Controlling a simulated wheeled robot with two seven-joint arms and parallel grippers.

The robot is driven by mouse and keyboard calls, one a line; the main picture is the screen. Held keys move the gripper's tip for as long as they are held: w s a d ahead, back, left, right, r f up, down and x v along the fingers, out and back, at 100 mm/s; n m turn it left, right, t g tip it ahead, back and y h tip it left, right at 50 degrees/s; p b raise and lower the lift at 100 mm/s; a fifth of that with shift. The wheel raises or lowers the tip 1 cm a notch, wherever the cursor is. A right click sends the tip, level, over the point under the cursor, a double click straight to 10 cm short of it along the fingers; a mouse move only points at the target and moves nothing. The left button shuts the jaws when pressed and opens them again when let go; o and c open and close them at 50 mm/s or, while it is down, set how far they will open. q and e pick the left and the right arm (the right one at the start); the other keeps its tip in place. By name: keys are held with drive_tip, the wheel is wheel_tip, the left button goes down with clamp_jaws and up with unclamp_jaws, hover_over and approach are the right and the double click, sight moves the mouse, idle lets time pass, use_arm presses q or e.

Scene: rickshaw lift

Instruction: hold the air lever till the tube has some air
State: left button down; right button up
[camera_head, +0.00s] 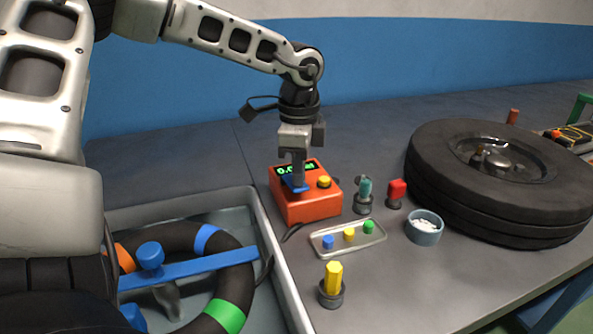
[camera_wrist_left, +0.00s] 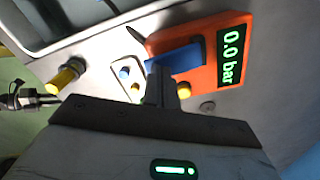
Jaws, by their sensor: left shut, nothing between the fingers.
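The orange air box (camera_head: 308,203) stands on the grey table, with a green display, a yellow knob (camera_head: 324,182) and a blue lever (camera_head: 291,184) on top. In the left wrist view, the display (camera_wrist_left: 232,55) reads 0.0 bar. My left gripper (camera_head: 298,186) is shut and empty, pointing down at the blue lever; its fingertips (camera_wrist_left: 158,75) overlap the lever (camera_wrist_left: 175,60) in the left wrist view. I cannot tell whether they press it. The black tube (camera_head: 182,238) with coloured bands lies in a grey basin at the left. My right gripper is not in view.
A small tray (camera_head: 347,240) with coloured caps, a yellow-capped piece (camera_head: 333,283), a teal piece (camera_head: 364,193), a red piece (camera_head: 396,193) and a white-filled cup (camera_head: 424,229) stand nearby. A large tyre (camera_head: 500,205) lies at the right.

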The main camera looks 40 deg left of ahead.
use_arm(q)
drive_tip(key=shift+f+b, duration=0.3)
drive_tip(key=shift+f, duration=0.05)
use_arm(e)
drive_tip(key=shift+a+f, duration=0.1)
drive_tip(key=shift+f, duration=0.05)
use_arm(q)
drive_tip(key=shift+f+b, duration=0.4)
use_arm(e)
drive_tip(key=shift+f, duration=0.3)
use_arm(q)
drive_tip(key=shift+r, duration=0.1)
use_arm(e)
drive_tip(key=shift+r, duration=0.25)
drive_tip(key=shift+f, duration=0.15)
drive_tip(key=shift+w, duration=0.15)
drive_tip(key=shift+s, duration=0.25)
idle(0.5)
